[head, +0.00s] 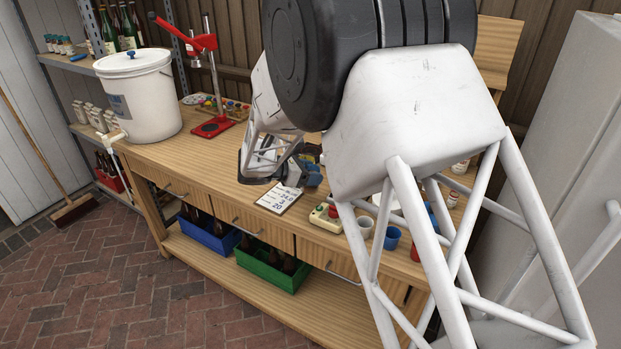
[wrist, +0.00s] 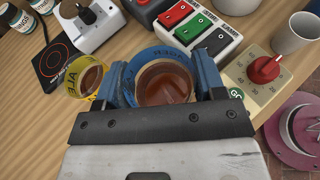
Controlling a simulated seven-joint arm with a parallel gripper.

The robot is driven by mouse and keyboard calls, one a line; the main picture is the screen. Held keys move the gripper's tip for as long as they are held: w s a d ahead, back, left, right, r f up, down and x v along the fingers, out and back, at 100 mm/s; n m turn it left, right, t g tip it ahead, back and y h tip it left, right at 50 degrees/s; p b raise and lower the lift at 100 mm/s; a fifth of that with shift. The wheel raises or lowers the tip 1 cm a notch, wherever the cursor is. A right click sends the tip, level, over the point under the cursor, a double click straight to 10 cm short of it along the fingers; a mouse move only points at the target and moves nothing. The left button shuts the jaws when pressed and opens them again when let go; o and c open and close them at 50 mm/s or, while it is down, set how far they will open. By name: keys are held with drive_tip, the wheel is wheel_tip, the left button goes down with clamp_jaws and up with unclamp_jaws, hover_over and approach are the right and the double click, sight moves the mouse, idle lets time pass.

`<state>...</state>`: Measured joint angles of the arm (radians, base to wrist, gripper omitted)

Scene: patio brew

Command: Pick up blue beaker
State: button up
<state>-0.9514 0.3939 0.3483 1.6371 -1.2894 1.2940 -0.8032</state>
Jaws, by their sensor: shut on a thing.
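The blue beaker (wrist: 165,82) is a clear cup with a blue lettered band and amber-brown liquid inside. In the wrist view it sits between the two blue fingers of my gripper (wrist: 164,76), which is shut on it. A similar cup with a yellow band (wrist: 91,80) stands just left of the left finger. In the head view my gripper (head: 309,162) is low over the workbench, partly behind my arm. Whether the beaker's base touches the bench is hidden.
On the wooden workbench (head: 205,158), a switch box (wrist: 195,35) and a red-knob box (wrist: 262,72) lie beyond and right of my gripper. A grey mug (wrist: 295,33) and a pink round object (wrist: 297,125) are further right. A white bucket (head: 140,95) stands at the left end.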

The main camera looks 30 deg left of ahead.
drive_tip(key=shift+r, duration=2.9)
drive_tip(key=shift+r, duration=0.1)
